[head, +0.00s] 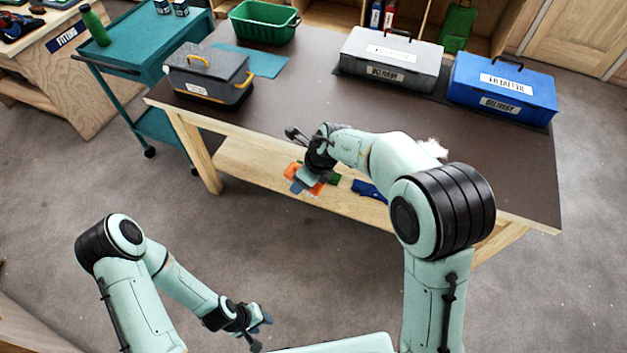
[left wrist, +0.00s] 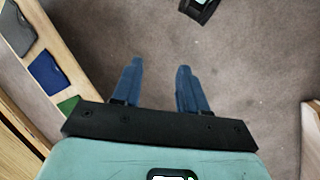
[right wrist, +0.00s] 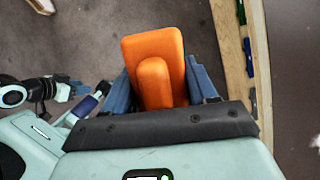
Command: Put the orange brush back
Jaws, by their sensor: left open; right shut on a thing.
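The orange brush (right wrist: 153,52) is a flat orange block with a rounded raised grip, held between the blue fingers of my right gripper (right wrist: 160,80). In the head view, orange parts of the brush (head: 318,188) show around the right gripper (head: 303,182), in front of the brown-topped table's near edge. The gripper partly hides the brush there. My left gripper (head: 262,325) is low over the floor at the bottom of the head view. In the left wrist view the left gripper (left wrist: 157,78) has its fingers apart with only floor between them.
The brown table (head: 320,97) carries a grey-and-black toolbox (head: 200,88), a green bin (head: 263,22), a grey case (head: 385,66) and a blue case (head: 500,97). A teal cart (head: 135,50) stands left. Blue (head: 368,190) and green items show near the table's lower shelf.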

